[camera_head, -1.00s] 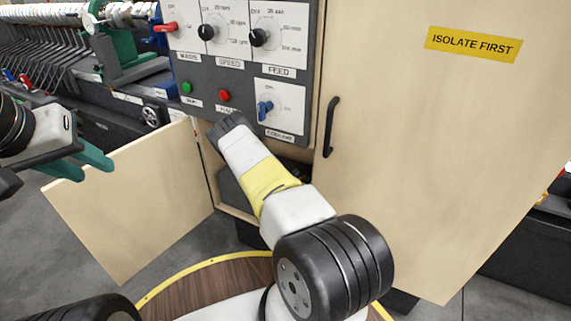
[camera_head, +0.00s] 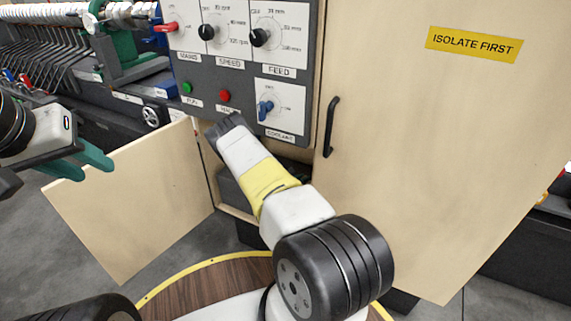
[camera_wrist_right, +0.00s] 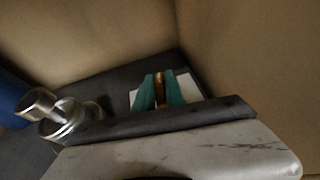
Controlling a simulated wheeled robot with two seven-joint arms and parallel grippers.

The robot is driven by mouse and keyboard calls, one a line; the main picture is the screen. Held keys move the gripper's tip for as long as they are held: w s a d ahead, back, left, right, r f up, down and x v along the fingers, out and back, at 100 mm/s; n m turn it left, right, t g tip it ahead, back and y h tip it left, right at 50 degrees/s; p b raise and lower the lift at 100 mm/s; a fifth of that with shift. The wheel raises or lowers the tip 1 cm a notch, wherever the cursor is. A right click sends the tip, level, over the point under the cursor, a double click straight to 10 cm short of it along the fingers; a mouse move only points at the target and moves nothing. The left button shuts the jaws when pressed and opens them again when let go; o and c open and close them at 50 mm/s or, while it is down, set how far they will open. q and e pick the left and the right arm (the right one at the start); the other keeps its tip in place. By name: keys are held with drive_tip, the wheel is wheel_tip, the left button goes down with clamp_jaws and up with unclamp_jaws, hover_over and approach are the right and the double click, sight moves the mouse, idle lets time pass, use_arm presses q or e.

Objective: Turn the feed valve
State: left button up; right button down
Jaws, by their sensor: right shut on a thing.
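My right arm reaches into the open cabinet under the control panel, and its gripper is hidden in the head view. In the right wrist view my right gripper (camera_wrist_right: 158,90) has its teal fingers shut on a narrow brass-coloured piece (camera_wrist_right: 159,76), which appears to be the feed valve's handle. A pale plate shows behind the fingers; the rest of the valve is hidden. My left gripper (camera_head: 78,162) is open and empty at the left, away from the cabinet. A knob labelled FEED (camera_head: 259,37) is on the panel, with no gripper near it.
A shiny metal fitting (camera_wrist_right: 60,118) stands left of the right gripper, beside a blue part (camera_wrist_right: 12,100). Cabinet walls (camera_wrist_right: 240,60) close in around it. An open wooden door (camera_head: 130,205) hangs at left; a tall door marked ISOLATE FIRST (camera_head: 430,150) stands at right.

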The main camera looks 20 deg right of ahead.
drive_tip(key=m+g+h, duration=0.1)
drive_tip(key=m+g, duration=0.1)
drive_tip(key=g, duration=0.1)
drive_tip(key=m+g+h, duration=0.1)
drive_tip(key=m+g, duration=0.2)
drive_tip(key=shift+w, duration=0.1)
drive_tip(key=shift+m+g, duration=1.3)
drive_tip(key=shift+r+m+g, duration=0.1)
drive_tip(key=shift+m+g, duration=0.6)
drive_tip(key=c, duration=1.4)
unclamp_jaws()
drive_tip(key=shift+v, duration=3.9)
drive_tip(key=shift+c, duration=0.3)
